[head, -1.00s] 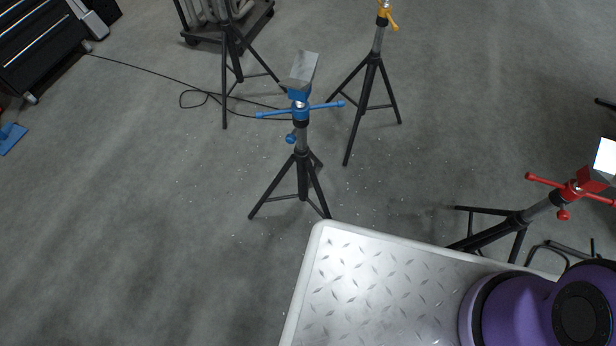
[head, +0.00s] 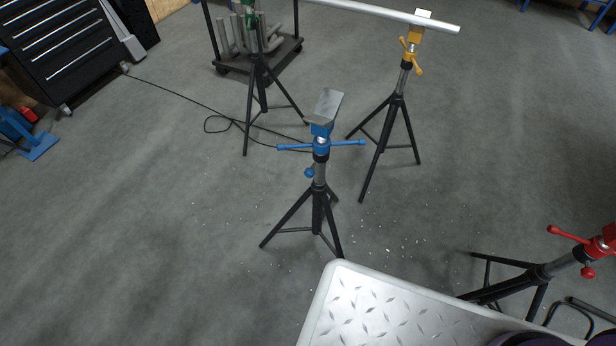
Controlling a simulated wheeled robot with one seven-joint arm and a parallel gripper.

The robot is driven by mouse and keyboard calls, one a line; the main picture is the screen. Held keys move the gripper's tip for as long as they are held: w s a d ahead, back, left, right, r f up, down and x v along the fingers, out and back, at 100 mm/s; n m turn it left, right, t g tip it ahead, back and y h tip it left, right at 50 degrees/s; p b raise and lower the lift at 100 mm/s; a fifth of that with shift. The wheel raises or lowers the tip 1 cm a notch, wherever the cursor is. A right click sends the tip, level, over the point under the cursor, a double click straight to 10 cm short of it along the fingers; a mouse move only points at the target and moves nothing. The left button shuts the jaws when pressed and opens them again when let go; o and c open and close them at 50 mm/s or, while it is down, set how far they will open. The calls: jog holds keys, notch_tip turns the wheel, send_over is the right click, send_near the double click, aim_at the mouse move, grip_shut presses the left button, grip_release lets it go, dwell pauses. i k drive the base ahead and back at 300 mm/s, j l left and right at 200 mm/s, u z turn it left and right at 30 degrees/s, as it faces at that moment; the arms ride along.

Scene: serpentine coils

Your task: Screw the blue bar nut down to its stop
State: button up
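The blue bar nut (head: 321,145) sits near the top of a black tripod stand (head: 319,205) in the middle of the head view. Its two blue bars stick out left and right, roughly level. A grey V-shaped head (head: 324,107) on a blue block is above the nut. A small blue knob (head: 310,173) is on the post below it. I cannot make out the gap between the nut and its stop. My gripper is not in view.
A yellow-nut stand (head: 409,55) and a green-nut stand (head: 249,20) hold a long pipe (head: 390,15) behind. A red-nut stand (head: 590,254) is at right. A diamond-plate surface (head: 375,310) lies in front.

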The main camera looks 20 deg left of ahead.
aim_at(321, 149)
jog(key=i+j+u, duration=0.15)
jog(key=i+u, duration=0.15)
jog(key=u, duration=0.2)
jog(key=i+u, duration=0.3)
jog(key=u, duration=0.15)
